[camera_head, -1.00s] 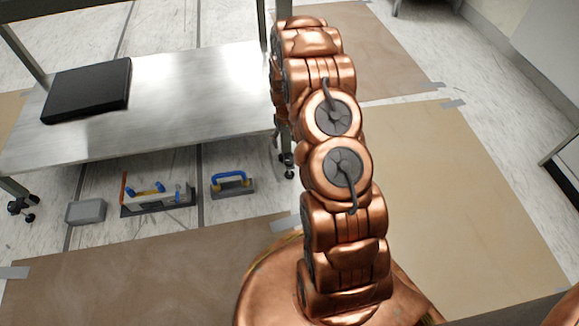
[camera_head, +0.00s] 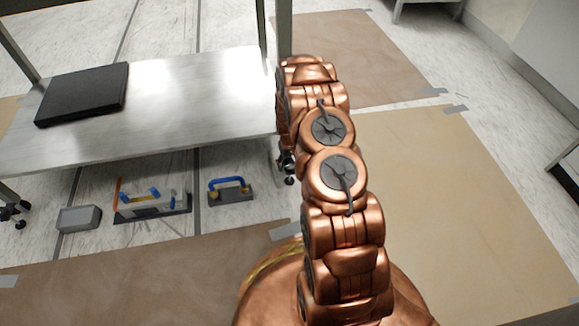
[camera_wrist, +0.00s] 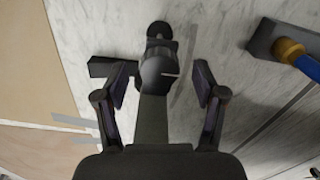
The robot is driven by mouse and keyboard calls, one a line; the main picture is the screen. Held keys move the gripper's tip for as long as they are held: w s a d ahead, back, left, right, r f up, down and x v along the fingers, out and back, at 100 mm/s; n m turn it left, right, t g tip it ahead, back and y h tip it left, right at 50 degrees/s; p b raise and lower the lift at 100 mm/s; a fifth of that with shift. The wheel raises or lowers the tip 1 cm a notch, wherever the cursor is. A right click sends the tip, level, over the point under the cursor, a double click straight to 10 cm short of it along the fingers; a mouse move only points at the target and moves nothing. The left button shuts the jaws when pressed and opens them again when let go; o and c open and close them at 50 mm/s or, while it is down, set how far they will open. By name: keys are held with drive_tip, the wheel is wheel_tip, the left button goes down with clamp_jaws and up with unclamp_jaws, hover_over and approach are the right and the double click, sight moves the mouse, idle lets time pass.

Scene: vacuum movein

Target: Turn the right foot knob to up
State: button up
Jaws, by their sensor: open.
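The right foot of the steel table (camera_head: 190,95) shows in the head view as a dark caster with a knob (camera_head: 288,166), close beside my arm and partly hidden by it. In the wrist view a round dark foot knob (camera_wrist: 158,72) sits between my fingers, below a dark leg part. My gripper (camera_wrist: 160,84) is open, with one finger on each side of the knob. I cannot tell whether either finger touches it. In the head view my gripper is hidden behind my arm. The table's left foot (camera_head: 12,211) shows at the left edge.
On the floor under the table lie a grey tray (camera_head: 79,218), a tool caddy (camera_head: 150,205) and a blue-handled float (camera_head: 231,190), which also shows in the wrist view (camera_wrist: 285,42). A black case (camera_head: 83,93) lies on the table. Brown floor sheets lie in front and right.

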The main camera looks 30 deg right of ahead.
drive_tip(key=shift+f, duration=0.4)
drive_tip(key=c, duration=1.1)
